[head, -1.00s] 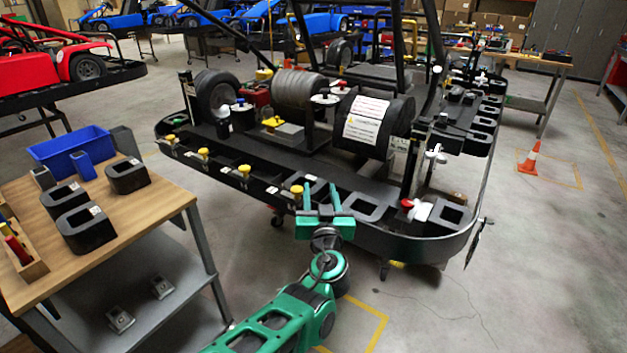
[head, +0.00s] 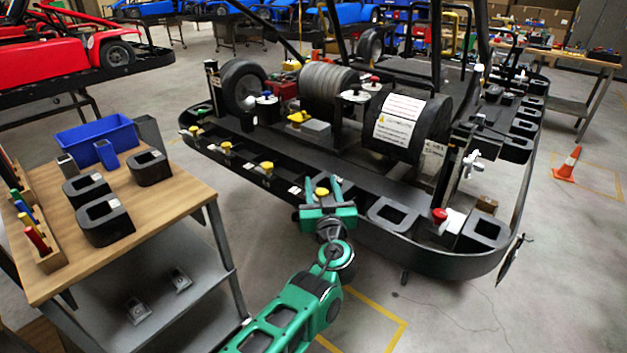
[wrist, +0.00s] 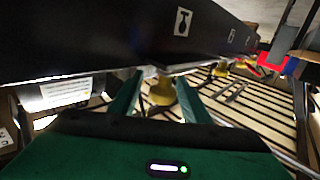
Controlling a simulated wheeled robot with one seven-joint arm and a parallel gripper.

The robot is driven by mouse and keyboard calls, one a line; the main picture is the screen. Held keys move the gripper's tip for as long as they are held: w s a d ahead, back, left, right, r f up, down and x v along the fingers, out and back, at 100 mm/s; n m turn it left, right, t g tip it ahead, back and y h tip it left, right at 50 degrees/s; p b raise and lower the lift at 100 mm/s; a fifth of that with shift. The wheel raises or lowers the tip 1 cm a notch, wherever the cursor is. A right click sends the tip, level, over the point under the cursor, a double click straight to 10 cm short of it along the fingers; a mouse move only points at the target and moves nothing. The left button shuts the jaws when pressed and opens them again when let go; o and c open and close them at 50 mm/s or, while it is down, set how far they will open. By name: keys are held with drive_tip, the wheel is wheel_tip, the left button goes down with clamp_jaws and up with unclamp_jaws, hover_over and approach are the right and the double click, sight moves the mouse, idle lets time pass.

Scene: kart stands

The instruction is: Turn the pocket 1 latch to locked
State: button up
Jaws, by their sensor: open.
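A row of yellow latch knobs lines the near edge of the black kart stand (head: 350,212). The nearest yellow knob (head: 321,192) is between the fingertips of my green gripper (head: 322,184). In the wrist view this yellow knob (wrist: 161,92) shows between my two open fingers (wrist: 160,84), with gaps at its sides. Other yellow knobs (head: 266,167), (head: 226,147) and (head: 193,130) stand farther left along the edge. I cannot read which one is pocket 1 or its latch position.
A red knob (head: 439,215) stands at the rim's right. A wooden-topped table (head: 165,205) with black blocks (head: 106,221) and a blue bin (head: 97,139) is at the left. An orange cone (head: 568,164) stands at the right. Floor is clear at front right.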

drive_tip(key=shift+w, duration=0.7)
drive_tip(key=shift+a, duration=0.2)
drive_tip(key=c, duration=1)
